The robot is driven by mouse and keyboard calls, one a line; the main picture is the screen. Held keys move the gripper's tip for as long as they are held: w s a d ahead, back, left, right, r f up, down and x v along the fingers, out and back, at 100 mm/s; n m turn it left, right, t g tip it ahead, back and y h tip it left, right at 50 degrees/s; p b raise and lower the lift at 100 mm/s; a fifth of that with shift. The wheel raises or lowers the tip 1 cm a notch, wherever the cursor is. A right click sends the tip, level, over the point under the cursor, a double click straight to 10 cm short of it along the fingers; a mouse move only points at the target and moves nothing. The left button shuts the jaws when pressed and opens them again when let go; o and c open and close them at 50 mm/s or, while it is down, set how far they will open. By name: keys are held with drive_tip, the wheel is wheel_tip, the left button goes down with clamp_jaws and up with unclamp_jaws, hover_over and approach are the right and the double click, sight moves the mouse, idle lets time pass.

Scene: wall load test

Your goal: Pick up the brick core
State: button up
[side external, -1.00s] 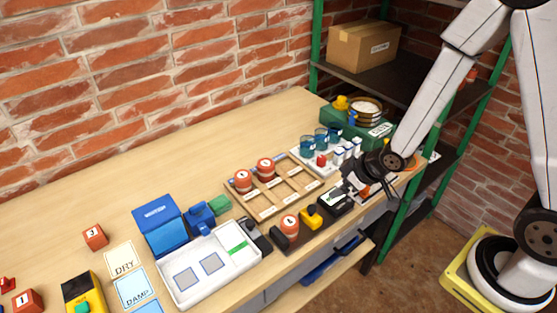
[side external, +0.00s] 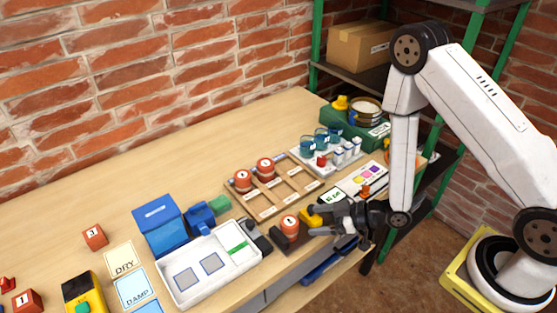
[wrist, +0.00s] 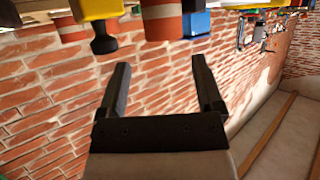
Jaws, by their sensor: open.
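A red cylinder with a white band, which looks like a brick core (side external: 289,224), stands upright in a dark holder near the front edge of the bench. Two similar red cylinders (side external: 243,181) sit on the wooden rack behind it. My gripper (side external: 312,222) is just right of the front cylinder, level with the bench edge, its fingers pointing left. In the wrist view my gripper (wrist: 160,68) is open and empty. A red cylinder with a white band (wrist: 161,20) shows beyond the fingertips, apart from them. Its far end is cut off by the frame.
A yellow item (side external: 311,213) is close behind my fingers. A white tray (side external: 188,297) and blue box (side external: 160,228) lie left. The wooden rack (side external: 265,213) and a rack of blue cups (side external: 335,168) stand behind. Free bench lies along the brick wall.

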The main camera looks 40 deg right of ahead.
sight(295, 222)
drive_tip(key=shift+a, duration=0.1)
drive_tip(key=shift+x, duration=1.3)
drive_tip(key=shift+x, duration=2.6)
drive_tip(key=shift+s+a, duration=0.1)
clamp_jaws()
drive_tip(key=shift+r, duration=0.1)
